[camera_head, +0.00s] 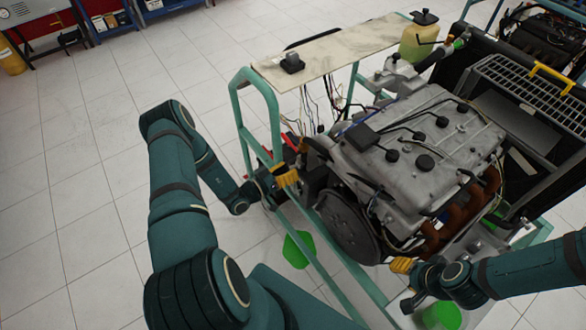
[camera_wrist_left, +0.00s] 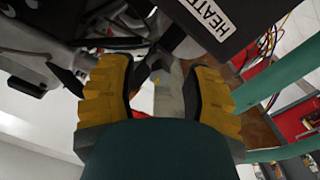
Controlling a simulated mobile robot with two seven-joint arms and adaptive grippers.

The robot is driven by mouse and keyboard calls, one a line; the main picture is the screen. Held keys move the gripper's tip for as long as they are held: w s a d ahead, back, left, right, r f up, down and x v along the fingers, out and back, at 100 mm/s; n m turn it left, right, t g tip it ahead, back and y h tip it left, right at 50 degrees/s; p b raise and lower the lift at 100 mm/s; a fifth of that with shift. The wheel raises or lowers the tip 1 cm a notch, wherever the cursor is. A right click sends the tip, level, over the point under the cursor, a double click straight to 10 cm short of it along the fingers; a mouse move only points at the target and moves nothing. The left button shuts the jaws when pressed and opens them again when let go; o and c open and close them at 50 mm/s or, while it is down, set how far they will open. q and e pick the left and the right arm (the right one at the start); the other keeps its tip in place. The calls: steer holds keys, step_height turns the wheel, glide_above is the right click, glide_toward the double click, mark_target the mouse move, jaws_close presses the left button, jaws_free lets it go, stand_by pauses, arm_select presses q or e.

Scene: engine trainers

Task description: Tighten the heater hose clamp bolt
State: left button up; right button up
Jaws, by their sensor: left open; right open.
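In the left wrist view, a black box with a white "HEATER" label (camera_wrist_left: 211,15) is above and right of my left gripper (camera_wrist_left: 158,78). The gripper's yellow-padded fingers are open. A grey metal piece (camera_wrist_left: 167,92) with a forked or hex-shaped end lies between them in the picture; I cannot tell if it touches the pads. No hose clamp bolt can be clearly made out. In the head view, my left gripper (camera_head: 285,179) is at the engine's (camera_head: 415,150) left end, beside the green frame. My right gripper (camera_head: 402,266) is open near the engine's lower front.
The green tube stand (camera_head: 275,115) surrounds the engine and carries a pale panel (camera_head: 345,50). Loose wires (camera_head: 318,105) hang below it. A flywheel-like disc (camera_head: 348,225) is right of my left gripper. Green containers (camera_head: 298,250) are low down. Open tiled floor (camera_head: 80,190) lies left.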

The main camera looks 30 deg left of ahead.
arm_select(q)
steer(key=v, duration=1)
steer(key=shift+s, duration=0.2)
steer(key=shift+d, duration=0.1)
